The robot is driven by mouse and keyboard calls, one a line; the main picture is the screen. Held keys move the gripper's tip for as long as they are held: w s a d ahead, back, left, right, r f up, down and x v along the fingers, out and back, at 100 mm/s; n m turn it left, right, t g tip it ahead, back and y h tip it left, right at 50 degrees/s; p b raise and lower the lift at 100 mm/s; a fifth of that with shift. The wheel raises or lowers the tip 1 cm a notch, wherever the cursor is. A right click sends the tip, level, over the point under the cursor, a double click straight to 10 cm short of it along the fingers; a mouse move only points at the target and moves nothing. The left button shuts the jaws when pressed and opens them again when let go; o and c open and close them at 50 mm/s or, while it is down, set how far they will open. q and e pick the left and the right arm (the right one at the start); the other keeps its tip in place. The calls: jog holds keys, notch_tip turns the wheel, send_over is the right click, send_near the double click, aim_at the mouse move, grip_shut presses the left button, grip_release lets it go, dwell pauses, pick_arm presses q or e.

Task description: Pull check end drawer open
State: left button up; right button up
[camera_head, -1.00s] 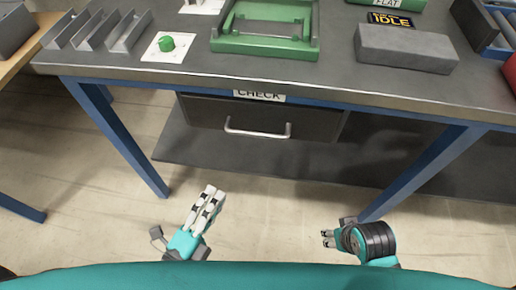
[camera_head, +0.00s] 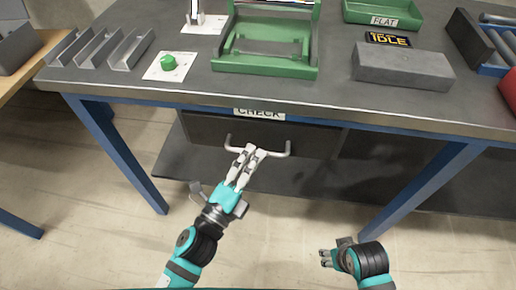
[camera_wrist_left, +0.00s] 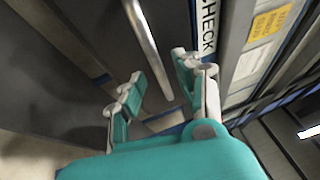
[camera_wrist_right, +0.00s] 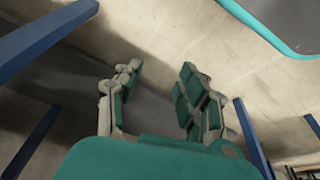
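The check drawer (camera_head: 310,139) is a dark drawer under the table top, with a white CHECK label (camera_head: 259,114) above it. Its light metal bar handle (camera_head: 275,154) is partly covered by my left gripper (camera_head: 250,153), which is at the handle's middle in the head view. In the left wrist view the handle (camera_wrist_left: 150,45) runs toward the space between the spread fingers of my left gripper (camera_wrist_left: 160,85). The fingers are open; contact with the bar cannot be told. My right gripper (camera_head: 326,258) is low at the right, away from the drawer, open and empty in its wrist view (camera_wrist_right: 158,95).
The table top (camera_head: 190,85) carries a green fixture (camera_head: 265,68), a green knob (camera_head: 168,62), a grey block (camera_head: 402,67) and a green FLAT tray (camera_head: 382,14). Blue table legs (camera_head: 125,155) stand either side. The floor in front is clear.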

aim_at(282, 139)
pick_arm(q)
jog(key=shift+x, duration=1.3)
jog(key=shift+f, duration=0.1)
grip_shut()
